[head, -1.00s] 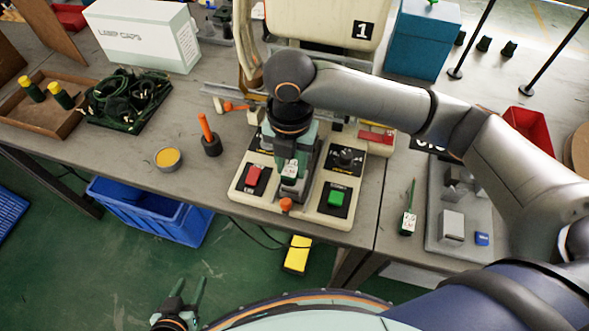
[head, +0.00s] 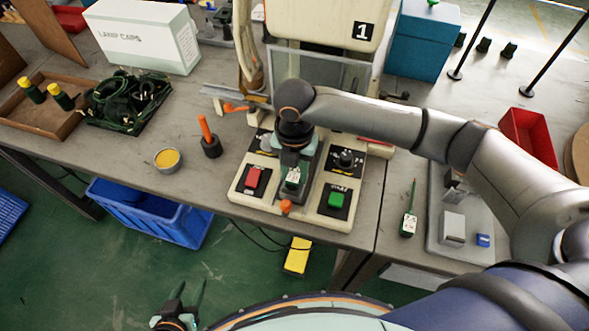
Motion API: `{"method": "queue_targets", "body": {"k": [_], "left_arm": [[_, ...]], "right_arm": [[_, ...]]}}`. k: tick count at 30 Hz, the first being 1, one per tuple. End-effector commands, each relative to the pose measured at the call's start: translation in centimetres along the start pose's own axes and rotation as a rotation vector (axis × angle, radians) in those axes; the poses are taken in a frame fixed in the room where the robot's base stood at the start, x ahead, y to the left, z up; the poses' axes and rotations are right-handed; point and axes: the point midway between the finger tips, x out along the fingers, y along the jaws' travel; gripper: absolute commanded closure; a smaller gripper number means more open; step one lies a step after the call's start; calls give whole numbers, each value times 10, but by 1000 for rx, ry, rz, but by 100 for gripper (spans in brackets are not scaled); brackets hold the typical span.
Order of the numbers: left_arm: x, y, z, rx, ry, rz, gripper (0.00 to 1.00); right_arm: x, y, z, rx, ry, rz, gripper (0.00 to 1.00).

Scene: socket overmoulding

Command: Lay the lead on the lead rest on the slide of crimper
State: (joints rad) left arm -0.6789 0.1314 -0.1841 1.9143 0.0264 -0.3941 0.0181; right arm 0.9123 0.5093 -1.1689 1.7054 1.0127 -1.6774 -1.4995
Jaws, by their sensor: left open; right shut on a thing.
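My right gripper (head: 294,160) points down over the middle of the crimper (head: 238,195), between its red and green buttons. It is shut on the lead (head: 292,178), of which only a small dark green part with a white label shows at the fingertips. The gripper and wrist hide the rest of the lead and the lead rest. The slide is largely covered; an orange knob (head: 286,206) shows at its front. I cannot tell whether the lead touches the rest. My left gripper (head: 188,298) is open and empty, low in front of the table.
To the left stand an orange-handled tool (head: 208,137), a round tin (head: 168,160) and a tray of dark coiled leads (head: 128,100).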

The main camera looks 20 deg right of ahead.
Motion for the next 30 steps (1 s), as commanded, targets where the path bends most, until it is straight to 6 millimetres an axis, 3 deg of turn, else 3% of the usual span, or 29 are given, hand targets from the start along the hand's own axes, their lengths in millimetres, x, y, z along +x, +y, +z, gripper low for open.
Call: {"method": "queue_targets", "body": {"k": [1,2,9,20,30], "left_arm": [[0,0,0,0,0,0,50],[0,0,0,0,0,0,50],[0,0,0,0,0,0,50],[0,0,0,0,0,0,50],[-2,0,-3,0,0,0,50]], "right_arm": [[2,0,0,0,1,-2,100],[2,0,0,0,0,-1,60],[2,0,0,0,1,-1,34],[-7,1,0,-1,0,2,34],[-76,1,0,-2,-2,3,34]]}}
